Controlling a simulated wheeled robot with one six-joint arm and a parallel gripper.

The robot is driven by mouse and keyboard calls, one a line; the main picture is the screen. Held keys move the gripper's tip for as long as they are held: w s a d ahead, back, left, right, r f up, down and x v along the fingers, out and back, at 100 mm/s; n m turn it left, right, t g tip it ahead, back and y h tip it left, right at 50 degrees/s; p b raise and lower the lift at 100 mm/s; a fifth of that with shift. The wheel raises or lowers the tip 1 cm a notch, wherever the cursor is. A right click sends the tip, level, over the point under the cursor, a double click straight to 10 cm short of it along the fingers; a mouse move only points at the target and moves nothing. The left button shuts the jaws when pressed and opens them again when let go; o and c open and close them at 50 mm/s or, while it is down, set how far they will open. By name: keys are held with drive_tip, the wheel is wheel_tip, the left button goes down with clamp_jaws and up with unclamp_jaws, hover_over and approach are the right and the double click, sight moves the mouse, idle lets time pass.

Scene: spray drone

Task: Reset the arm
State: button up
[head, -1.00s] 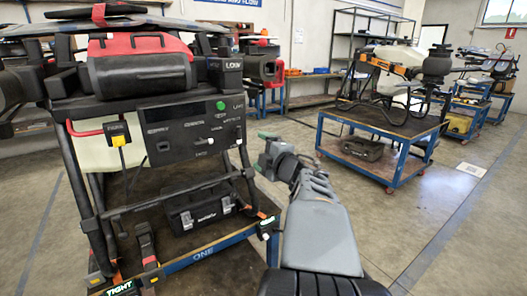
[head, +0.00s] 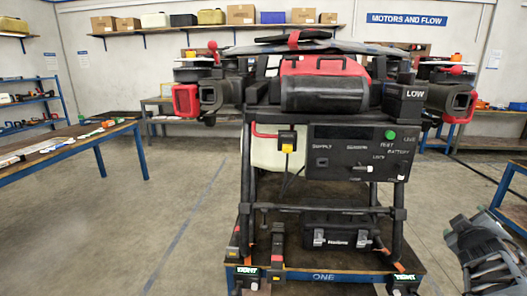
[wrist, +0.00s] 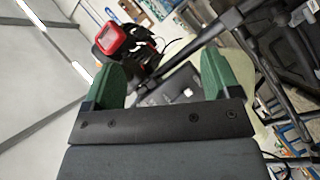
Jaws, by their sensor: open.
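My gripper (wrist: 158,78) shows in the wrist view with its two green fingers apart and nothing between them. In the head view only grey links of my arm show at the lower right edge; the gripper itself is out of that view. The spray drone (head: 325,85) stands in the middle of the head view on a blue-edged cart (head: 300,277). It has a red and black pack on top and a dark control panel (head: 360,152) with a green button. In the wrist view, black tubes and a red-framed motor (wrist: 112,38) of a drone lie beyond the fingers, tilted.
A blue-legged workbench (head: 62,150) with small items stands at the left. A wall shelf (head: 205,30) holds boxes. A black case (head: 333,232) sits on the cart's deck. Open floor (head: 165,215) lies between bench and cart.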

drive_tip(key=s+a+f+m+g+y+p, duration=0.2)
drive_tip(key=a+m+g+y+p, duration=0.15)
drive_tip(key=a, duration=0.55)
drive_tip(key=s+a+f+m+g+y+p, duration=0.25)
drive_tip(key=a+m+g+p, duration=0.2)
drive_tip(key=a, duration=0.35)
drive_tip(key=s+a+r+n+y+p, duration=0.1)
drive_tip(key=a+r+n+y+p, duration=0.1)
drive_tip(key=a, duration=0.6)
drive_tip(key=s+a+r+n+y+p, duration=0.1)
drive_tip(key=a+r+n+p, duration=0.1)
drive_tip(key=a+p, duration=0.3)
drive_tip(key=a+r, duration=0.1)
drive_tip(key=a, duration=0.1)
drive_tip(key=shift+s+a+r+y, duration=0.15)
drive_tip(key=shift+a+r+y, duration=0.1)
drive_tip(key=shift+a+y, duration=0.15)
